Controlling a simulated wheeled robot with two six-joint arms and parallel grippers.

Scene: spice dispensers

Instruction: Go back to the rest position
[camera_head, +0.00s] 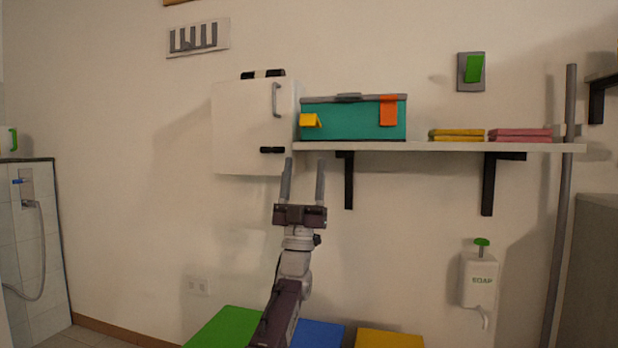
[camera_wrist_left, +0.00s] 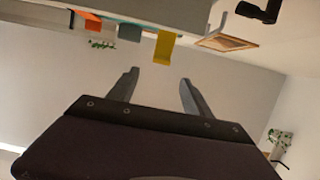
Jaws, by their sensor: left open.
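My left gripper (camera_head: 303,182) is raised in front of the wall, with its two fingers apart and pointing up. Its fingertips appear just below the shelf and near the lower right corner of the white cabinet in the head view. In the left wrist view the gripper (camera_wrist_left: 158,92) is open with nothing between its fingers. My right gripper is in neither view. No spice dispenser can be made out.
The white cabinet (camera_head: 240,130) hangs beside a shelf (camera_head: 430,147) holding a teal box (camera_head: 340,122) and folded yellow (camera_head: 456,135) and pink cloths (camera_head: 520,135). A soap dispenser (camera_head: 478,282) hangs lower right. Green (camera_head: 222,328), blue (camera_head: 318,334) and yellow (camera_head: 388,339) surfaces lie below.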

